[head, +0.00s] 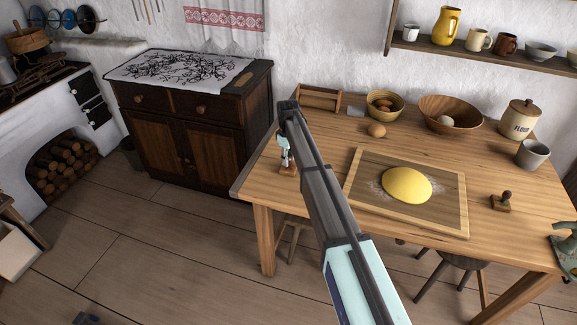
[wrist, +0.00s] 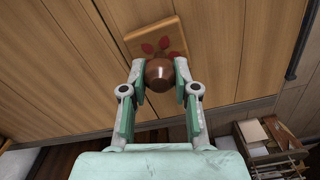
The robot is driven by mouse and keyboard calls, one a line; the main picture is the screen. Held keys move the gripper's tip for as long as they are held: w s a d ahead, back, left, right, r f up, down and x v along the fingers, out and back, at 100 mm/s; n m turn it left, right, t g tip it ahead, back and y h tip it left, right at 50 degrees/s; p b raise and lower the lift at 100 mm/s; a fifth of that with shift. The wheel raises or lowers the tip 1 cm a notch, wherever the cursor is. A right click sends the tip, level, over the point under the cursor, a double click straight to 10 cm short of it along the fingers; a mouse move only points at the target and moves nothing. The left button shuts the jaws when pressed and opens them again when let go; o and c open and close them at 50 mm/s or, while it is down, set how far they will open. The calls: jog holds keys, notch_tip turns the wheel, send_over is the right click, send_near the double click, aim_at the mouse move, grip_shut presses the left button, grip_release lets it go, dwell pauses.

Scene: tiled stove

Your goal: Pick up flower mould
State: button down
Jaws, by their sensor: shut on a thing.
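The flower mould (wrist: 155,38) is a light wooden block with red petal shapes and a round brown knob (wrist: 160,74). In the wrist view my gripper (wrist: 160,80) is shut on the knob, one finger on each side. In the head view my gripper (head: 285,156) points down near the left edge of the wooden table, and a small part of the mould (head: 288,170) shows under it. My arm hides some of the table there. I cannot tell whether the mould touches the table.
A board (head: 451,226) with yellow dough (head: 407,184) lies right of my arm. A second knobbed stamp (head: 501,202) stands farther right. An egg (head: 377,130), bowls (head: 450,113) and a wooden rack (head: 320,98) are at the back. A dark cabinet (head: 190,125) stands left.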

notch_tip(320, 180, up, 20)
jog(key=b, duration=0.3)
jog(key=shift+b, duration=0.3)
jog(key=c, duration=1.7)
grip_release()
jog(key=shift+c, duration=0.9)
